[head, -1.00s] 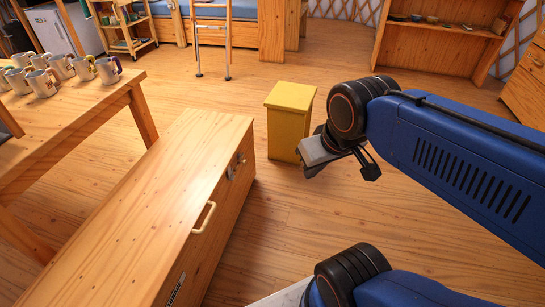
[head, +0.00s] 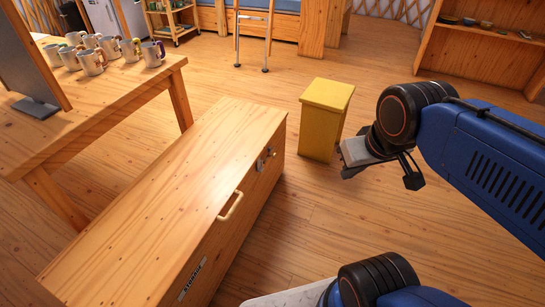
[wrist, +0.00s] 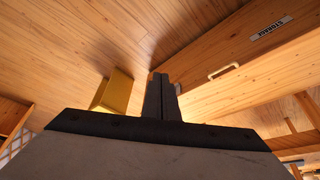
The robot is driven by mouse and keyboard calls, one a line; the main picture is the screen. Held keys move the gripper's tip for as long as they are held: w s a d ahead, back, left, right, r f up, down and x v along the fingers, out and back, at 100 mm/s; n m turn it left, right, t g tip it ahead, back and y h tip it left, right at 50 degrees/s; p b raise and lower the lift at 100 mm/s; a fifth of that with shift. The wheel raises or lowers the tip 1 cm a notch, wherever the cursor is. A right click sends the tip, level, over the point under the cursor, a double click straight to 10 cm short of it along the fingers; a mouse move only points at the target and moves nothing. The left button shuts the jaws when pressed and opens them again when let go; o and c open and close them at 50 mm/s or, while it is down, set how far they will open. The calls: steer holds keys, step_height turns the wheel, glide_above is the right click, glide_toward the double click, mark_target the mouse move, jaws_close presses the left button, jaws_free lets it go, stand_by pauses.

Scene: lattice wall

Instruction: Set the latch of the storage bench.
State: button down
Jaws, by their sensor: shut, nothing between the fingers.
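The storage bench (head: 160,200) is a long wooden chest with a closed-looking lid, left of centre in the head view. A small metal latch (head: 265,160) is on its front face near the far end, too small to tell its setting. A pale handle (head: 231,205) and a STORAGE label (head: 191,281) are on the same face. In the wrist view the bench (wrist: 240,75) crosses the upper right; I cannot make out the latch there. My gripper (head: 411,177) is right of the bench, apart from it. Its dark fingers (wrist: 161,97) are together and empty in the wrist view.
A yellow box (head: 327,118) stands on the floor between the bench's far end and my gripper; it also shows in the wrist view (wrist: 112,93). A wooden table (head: 130,100) with several mugs (head: 93,60) stands left of the bench.

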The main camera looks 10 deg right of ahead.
stand_by(0.4)
steer(key=c, duration=1.6)
jaws_free()
steer(key=shift+w+a+f, duration=0.1)
steer(key=shift+c, duration=0.2)
steer(key=m+t+y, duration=0.6)
steer(key=m+y, duration=0.8)
steer(key=m, duration=1.2)
glide_toward(272, 155)
steer(key=x, duration=0.7)
steer(key=shift+w+d+f, duration=0.25)
steer(key=shift+w+f, duration=0.05)
